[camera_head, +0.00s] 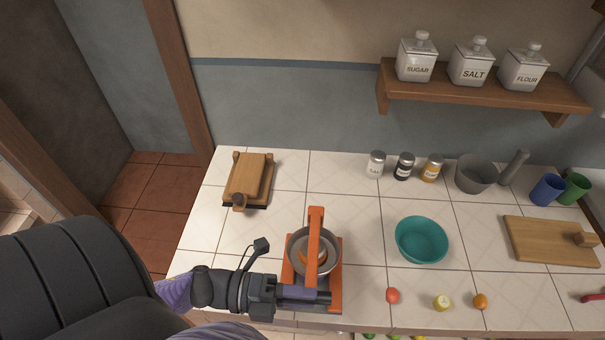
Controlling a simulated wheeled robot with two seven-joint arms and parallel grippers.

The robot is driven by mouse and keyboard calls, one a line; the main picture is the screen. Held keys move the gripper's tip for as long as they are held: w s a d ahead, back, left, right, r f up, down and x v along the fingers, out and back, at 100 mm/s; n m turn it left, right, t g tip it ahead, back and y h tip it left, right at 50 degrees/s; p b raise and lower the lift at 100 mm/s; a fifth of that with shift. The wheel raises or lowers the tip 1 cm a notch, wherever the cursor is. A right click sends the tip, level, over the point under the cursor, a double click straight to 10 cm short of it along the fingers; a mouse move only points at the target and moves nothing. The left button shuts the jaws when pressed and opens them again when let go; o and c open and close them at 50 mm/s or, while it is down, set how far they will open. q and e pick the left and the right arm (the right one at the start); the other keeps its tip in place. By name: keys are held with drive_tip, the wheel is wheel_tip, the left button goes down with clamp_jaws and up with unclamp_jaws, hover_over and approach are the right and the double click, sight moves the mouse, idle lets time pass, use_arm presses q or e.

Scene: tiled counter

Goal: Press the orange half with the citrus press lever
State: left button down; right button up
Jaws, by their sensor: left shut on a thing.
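The citrus press has an orange base (335,285), a metal bowl (299,243) and an orange lever (315,235) that runs over the bowl from back to front. Orange-coloured fruit, seemingly the orange half (304,257), shows in the bowl, partly hidden under the lever. My left gripper (312,294) comes in from the left at the front of the press. It is shut on the front end of the lever, and its fingers hide that end. My right gripper is out of view.
A teal bowl (421,240) stands right of the press. A red fruit (392,295), a cut lemon (442,302) and a small orange fruit (480,301) lie near the front edge. A wooden press-like board (250,178) is behind left. A cutting board (550,241) lies at right.

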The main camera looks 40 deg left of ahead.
use_arm(q)
drive_tip(key=shift+r, duration=0.1)
drive_tip(key=shift+c, duration=2.2)
unclamp_jaws()
drive_tip(key=shift+w, duration=0.1)
drive_tip(key=shift+r, duration=0.1)
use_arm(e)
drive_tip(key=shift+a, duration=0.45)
use_arm(q)
drive_tip(key=shift+a, duration=0.1)
drive_tip(key=b+v, duration=0.1)
drive_tip(key=v, duration=0.9)
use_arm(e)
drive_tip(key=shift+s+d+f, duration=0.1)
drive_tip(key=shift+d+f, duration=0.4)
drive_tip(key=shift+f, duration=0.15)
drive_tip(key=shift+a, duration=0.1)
